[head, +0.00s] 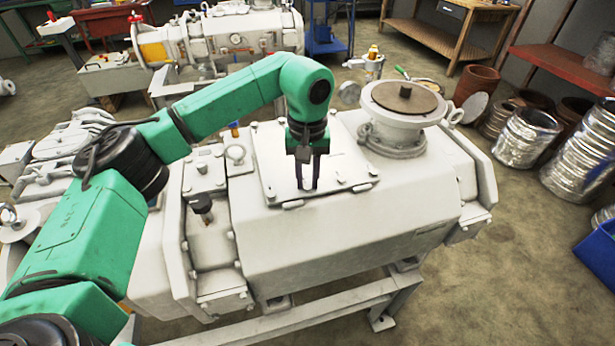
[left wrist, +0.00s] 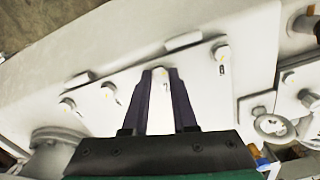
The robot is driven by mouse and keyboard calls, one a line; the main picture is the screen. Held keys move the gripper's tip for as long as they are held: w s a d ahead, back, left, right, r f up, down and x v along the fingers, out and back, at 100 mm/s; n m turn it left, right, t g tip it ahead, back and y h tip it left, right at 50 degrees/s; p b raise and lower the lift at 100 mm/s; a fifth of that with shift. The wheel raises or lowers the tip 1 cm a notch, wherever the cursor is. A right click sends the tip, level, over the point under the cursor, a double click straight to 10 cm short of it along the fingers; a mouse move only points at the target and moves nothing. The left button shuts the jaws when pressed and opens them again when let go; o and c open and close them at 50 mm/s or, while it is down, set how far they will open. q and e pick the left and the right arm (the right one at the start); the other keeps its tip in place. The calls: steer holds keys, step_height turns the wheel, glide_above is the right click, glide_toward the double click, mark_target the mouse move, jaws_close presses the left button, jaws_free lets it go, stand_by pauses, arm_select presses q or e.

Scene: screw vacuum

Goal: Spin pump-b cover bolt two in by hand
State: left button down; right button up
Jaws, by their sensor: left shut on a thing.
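The pump cover (head: 266,158) is a flat pale plate on top of the large off-white pump housing (head: 340,225). In the head view my left gripper (head: 307,187) comes down from above onto the front part of the cover, fingers pointing down. In the left wrist view the dark fingers (left wrist: 169,74) are close together, shut on a small pale bolt (left wrist: 159,74) at the cover's edge. The fingers hide most of it, so I cannot tell how deep it sits. Other cover bolts stand along the edge in the left wrist view, one on the right (left wrist: 221,54) and one on the left (left wrist: 108,91). My right gripper is not in view.
A round flanged port (head: 403,103) rises right of the cover. Another pump (head: 235,40) is behind. Metal drums (head: 525,135) and clay-coloured pots (head: 478,82) stand on the floor at right.

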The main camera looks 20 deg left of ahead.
mark_target(307, 186)
arm_select(q)
steer(key=shift+w+r, duration=0.1)
steer(key=shift+r, duration=0.1)
steer(key=c, duration=0.8)
jaws_free()
steer(key=shift+o, duration=0.6)
steer(key=shift+f, duration=0.1)
step_height(307, 186, up, 15)
steer(key=shift+f, duration=0.2)
steer(key=shift+p, duration=0.3)
